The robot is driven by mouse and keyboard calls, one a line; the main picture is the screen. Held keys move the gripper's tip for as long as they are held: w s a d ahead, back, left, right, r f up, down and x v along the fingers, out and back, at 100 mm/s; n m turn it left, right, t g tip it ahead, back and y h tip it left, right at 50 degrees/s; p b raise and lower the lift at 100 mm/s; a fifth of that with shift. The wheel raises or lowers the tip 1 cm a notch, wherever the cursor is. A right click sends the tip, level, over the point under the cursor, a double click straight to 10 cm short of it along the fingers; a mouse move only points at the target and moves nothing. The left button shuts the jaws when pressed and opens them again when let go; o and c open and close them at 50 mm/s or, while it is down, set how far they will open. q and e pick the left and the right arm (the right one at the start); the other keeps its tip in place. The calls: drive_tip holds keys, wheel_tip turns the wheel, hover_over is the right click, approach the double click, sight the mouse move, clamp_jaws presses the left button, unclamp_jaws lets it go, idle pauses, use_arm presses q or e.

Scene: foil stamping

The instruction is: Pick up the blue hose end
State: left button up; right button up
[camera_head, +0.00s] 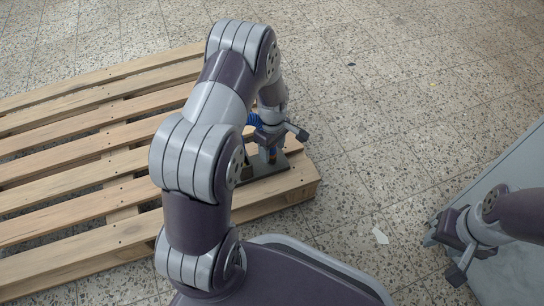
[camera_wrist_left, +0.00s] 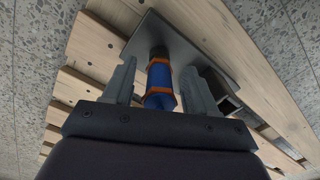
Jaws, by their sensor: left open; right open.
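The blue hose end (camera_wrist_left: 159,76), with orange bands, stands on a dark grey metal plate (camera_wrist_left: 190,42) in the left wrist view. In the head view only a small part of the blue hose (camera_head: 253,119) shows behind my left wrist. My left gripper (camera_wrist_left: 158,85) is open, with one finger on each side of the hose end; a gap shows on both sides. In the head view my left gripper (camera_head: 272,150) is low over the plate (camera_head: 268,168) at the pallet corner. My right gripper (camera_head: 455,255) is open and empty at the far right.
The wooden pallet (camera_head: 90,165) lies on a speckled tile floor (camera_head: 390,110). A dark square bracket (camera_wrist_left: 230,104) sits beside the hose end on the plate. A grey-blue panel (camera_head: 515,265) lies under my right gripper. The floor between is mostly clear.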

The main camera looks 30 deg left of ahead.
use_arm(q)
clamp_jaws()
drive_tip(key=shift+p, duration=0.35)
